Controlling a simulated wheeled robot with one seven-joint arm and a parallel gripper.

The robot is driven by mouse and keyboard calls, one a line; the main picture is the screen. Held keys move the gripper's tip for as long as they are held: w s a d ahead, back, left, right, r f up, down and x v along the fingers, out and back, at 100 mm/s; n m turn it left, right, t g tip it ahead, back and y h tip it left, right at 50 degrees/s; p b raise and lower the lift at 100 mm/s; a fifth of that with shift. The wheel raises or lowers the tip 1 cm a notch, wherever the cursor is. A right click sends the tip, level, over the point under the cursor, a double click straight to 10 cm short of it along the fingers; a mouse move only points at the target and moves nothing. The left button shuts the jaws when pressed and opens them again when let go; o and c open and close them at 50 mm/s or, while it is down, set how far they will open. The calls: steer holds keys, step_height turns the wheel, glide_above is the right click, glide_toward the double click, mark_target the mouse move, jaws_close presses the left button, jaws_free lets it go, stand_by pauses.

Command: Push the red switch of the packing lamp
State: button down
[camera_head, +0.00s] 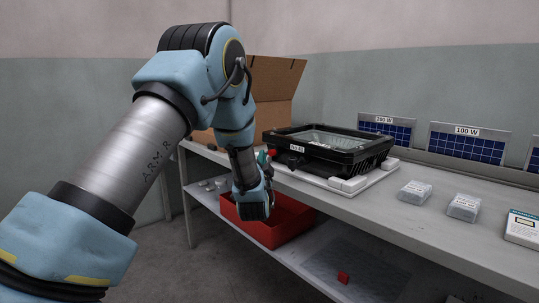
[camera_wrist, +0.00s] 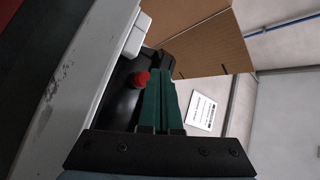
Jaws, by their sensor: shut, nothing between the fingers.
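The packing lamp (camera_head: 330,147) is a black floodlight housing with a glass front, lying on a white base on the bench. Its red switch (camera_head: 272,153) sticks out at the lamp's left end. The switch also shows in the wrist view (camera_wrist: 141,78), round and red against the black housing. My gripper (camera_head: 263,157) has green fingers and is beside the lamp's left end, close to the switch. In the wrist view the shut, empty fingers (camera_wrist: 160,73) lie just right of the switch. I cannot tell whether they touch it.
An open cardboard box (camera_head: 272,95) stands behind the lamp. Small packs (camera_head: 415,193) and solar panels (camera_head: 466,143) are to the right.

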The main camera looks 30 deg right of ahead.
steer(key=shift+d, duration=0.1)
steer(key=shift+w+d, duration=0.1)
steer(key=shift+d, duration=0.2)
steer(key=shift+w+d+b, duration=0.1)
steer(key=shift+d+b, duration=0.3)
steer(key=shift+d, duration=0.35)
stand_by(1.4)
steer(key=shift+a, duration=0.1)
steer(key=shift+s+a, duration=0.25)
steer(key=shift+a, duration=0.8)
steer(key=shift+a, duration=0.1)
steer(key=shift+s+a+b, duration=0.2)
steer(key=shift+a+b, duration=0.05)
steer(key=shift+a, duration=0.7)
steer(key=shift+s+a+b, duration=0.15)
steer(key=shift+a+b, duration=0.15)
steer(key=shift+a, duration=0.65)
steer(key=shift+s+a+b, duration=0.2)
steer(key=shift+a+b, duration=0.05)
steer(key=shift+a, duration=0.7)
